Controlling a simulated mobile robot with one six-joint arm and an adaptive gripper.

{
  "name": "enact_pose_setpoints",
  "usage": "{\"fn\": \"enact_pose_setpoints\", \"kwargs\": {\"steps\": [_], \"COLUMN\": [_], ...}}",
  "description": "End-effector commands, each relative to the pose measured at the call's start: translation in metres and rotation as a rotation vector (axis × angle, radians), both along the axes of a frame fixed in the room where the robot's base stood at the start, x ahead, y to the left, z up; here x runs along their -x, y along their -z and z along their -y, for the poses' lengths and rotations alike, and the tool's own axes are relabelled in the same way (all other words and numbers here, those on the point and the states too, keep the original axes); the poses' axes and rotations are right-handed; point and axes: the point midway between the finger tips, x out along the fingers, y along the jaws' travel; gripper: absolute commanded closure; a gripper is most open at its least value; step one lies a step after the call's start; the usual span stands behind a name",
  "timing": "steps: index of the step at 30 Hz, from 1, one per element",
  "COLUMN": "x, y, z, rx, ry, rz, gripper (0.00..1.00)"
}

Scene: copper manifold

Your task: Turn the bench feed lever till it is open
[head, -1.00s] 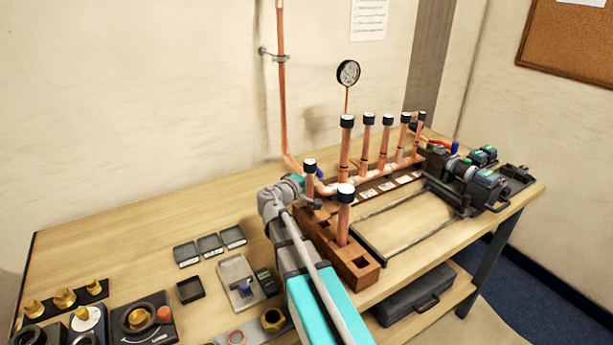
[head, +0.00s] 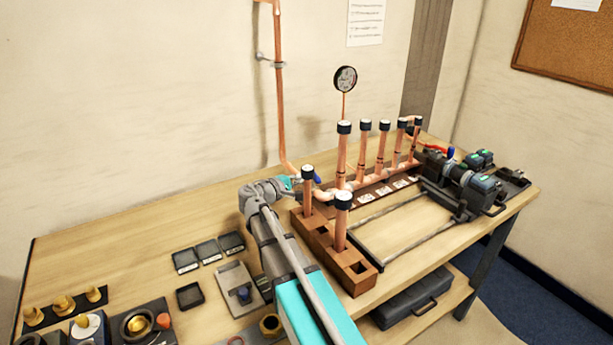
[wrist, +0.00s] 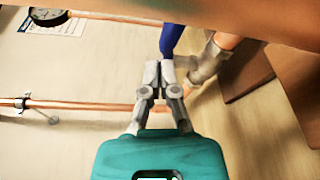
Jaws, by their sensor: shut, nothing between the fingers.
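The blue lever (head: 317,174) sits on the copper pipe low at the back of the bench, beside the foot of the tall wall pipe. In the wrist view the blue lever (wrist: 171,38) hangs from the top, its lower end right at my fingertips; I cannot tell whether they touch. The metal valve body (wrist: 207,65) is to the right of it. My gripper (wrist: 160,66) is shut and empty. In the head view my teal gripper (head: 287,182) is just left of the lever, its fingertips partly hidden behind a capped copper pipe.
A wooden block (head: 340,262) with upright capped pipes (head: 342,222) stands just right of my arm. The copper manifold (head: 384,150) and a gauge (head: 345,79) are behind it. Small trays (head: 208,251) lie to the left. The back left bench top is clear.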

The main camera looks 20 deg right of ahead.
Motion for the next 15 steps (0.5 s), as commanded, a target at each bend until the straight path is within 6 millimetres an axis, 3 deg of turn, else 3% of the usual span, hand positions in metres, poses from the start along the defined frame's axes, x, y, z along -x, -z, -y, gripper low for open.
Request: {"fn": "enact_pose_setpoints", "kwargs": {"steps": [15], "x": [-0.015], "y": [-0.014], "z": [-0.06], "rx": [0.132], "ry": [0.155], "rz": [-0.725], "gripper": [1.0]}}
